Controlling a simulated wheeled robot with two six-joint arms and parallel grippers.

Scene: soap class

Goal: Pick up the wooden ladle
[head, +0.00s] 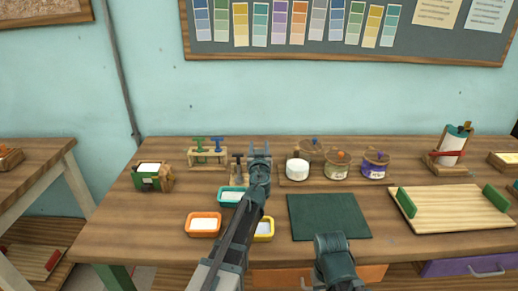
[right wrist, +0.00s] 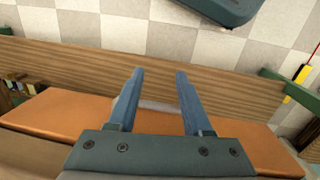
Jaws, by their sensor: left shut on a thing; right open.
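I cannot make out a wooden ladle in either view. My left gripper (head: 259,151) reaches over the back middle of the table, among the stamp stands and jars. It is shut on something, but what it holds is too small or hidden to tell. My right arm shows at the bottom of the head view, low at the table's front edge, with its fingertips out of that view. In the right wrist view my right gripper (right wrist: 155,75) is open and empty, in front of an orange drawer (right wrist: 70,112).
Orange (head: 203,233), teal (head: 222,194) and yellow (head: 270,230) trays lie near the left arm. A dark green mat (head: 328,217) is bare. Jars (head: 375,165) stand behind it. A wooden board with green handles (head: 450,208) lies right. A green box (head: 146,178) stands left.

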